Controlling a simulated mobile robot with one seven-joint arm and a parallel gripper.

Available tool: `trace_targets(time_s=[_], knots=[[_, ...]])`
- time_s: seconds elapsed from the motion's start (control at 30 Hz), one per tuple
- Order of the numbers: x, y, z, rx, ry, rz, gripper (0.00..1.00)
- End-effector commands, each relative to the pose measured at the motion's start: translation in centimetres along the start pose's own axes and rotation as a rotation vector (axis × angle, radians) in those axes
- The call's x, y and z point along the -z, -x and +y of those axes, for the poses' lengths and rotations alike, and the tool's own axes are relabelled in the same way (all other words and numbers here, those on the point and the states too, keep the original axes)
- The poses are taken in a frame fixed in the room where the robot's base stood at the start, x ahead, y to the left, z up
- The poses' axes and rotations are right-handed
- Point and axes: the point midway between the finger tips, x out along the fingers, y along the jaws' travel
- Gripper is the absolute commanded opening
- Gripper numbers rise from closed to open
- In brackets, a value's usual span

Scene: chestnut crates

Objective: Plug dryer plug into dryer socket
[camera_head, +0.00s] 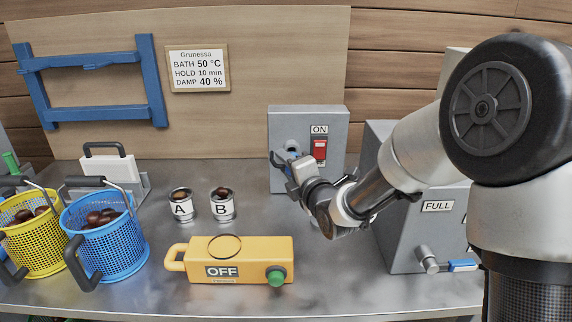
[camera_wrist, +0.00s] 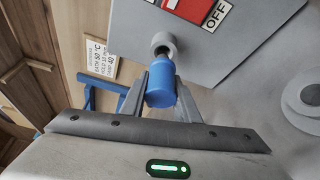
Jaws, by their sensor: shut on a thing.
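The blue dryer plug (camera_wrist: 160,86) is between the fingers of my gripper (camera_wrist: 162,94) in the wrist view, and the fingers are shut on it. Its dark front end points at the round grey dryer socket (camera_wrist: 164,41) on the grey box, in line with it and very close. I cannot tell whether the tip has entered the hole. In the head view my gripper (camera_head: 286,165) is at the left part of the box's (camera_head: 335,175) front face, and it hides much of the plug and socket.
A red switch (camera_head: 320,149) under an ON label sits right of the socket. A yellow OFF unit (camera_head: 240,252), cups A (camera_head: 181,208) and B (camera_head: 222,210), a blue basket (camera_head: 108,252) and a yellow basket (camera_head: 35,250) stand left. A grey FULL tank (camera_head: 405,225) stands right.

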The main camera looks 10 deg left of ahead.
Motion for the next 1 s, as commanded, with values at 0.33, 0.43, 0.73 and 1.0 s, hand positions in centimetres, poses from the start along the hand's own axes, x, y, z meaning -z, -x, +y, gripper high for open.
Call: trace_targets(time_s=[0.33, 0.43, 0.73, 1.0], knots=[[0.0, 0.0, 0.0, -0.001, 0.0, -0.001, 0.0], [-0.1, -0.1, 0.1, -0.001, 0.0, -0.001, 0.0], [-0.4, -1.0, 0.1, -0.002, -0.001, -0.001, 0.0], [-0.7, -1.7, 0.0, 0.0, -0.001, 0.0, 0.0]])
